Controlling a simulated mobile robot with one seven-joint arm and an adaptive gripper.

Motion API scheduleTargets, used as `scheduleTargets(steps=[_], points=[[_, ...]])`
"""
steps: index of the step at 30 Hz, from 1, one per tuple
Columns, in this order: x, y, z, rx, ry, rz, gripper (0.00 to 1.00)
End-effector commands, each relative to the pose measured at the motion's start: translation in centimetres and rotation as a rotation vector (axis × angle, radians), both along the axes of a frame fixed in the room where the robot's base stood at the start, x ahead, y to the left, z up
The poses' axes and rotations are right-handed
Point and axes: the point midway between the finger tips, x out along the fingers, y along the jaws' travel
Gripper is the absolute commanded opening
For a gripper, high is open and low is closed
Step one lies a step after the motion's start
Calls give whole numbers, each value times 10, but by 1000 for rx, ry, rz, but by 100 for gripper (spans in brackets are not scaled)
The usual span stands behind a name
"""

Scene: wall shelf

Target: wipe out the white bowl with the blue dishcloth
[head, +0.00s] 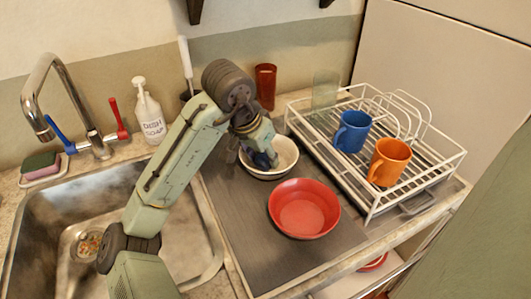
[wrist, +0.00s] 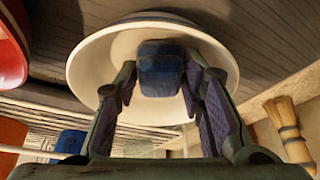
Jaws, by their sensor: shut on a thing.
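The white bowl (head: 284,164) stands on the dark mat behind the red bowl; in the wrist view its rim (wrist: 85,75) curves around my fingers. My gripper (head: 262,160) reaches down into the white bowl. In the wrist view my gripper (wrist: 160,85) is shut on the blue dishcloth (wrist: 160,68), which is folded into a small block between the fingertips. The cloth is inside the bowl, against or very near its inner wall; contact is not clear. In the head view the cloth is mostly hidden by my gripper.
A red bowl (head: 304,209) sits just in front of the white bowl. The dish rack (head: 372,203) with a blue mug (head: 352,131) and an orange mug (head: 390,161) is at right. A red tumbler (head: 265,87) stands behind. The sink (head: 180,262) is at left.

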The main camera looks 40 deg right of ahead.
Motion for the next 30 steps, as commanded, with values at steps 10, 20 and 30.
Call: scheduleTargets(steps=[10, 20, 30], points=[[-8, 1, -1, 0, -1, -2, 14], [-12, -5, -1, 1, 1, -3, 14], [-7, -12, 0, 0, 1, -1, 14]])
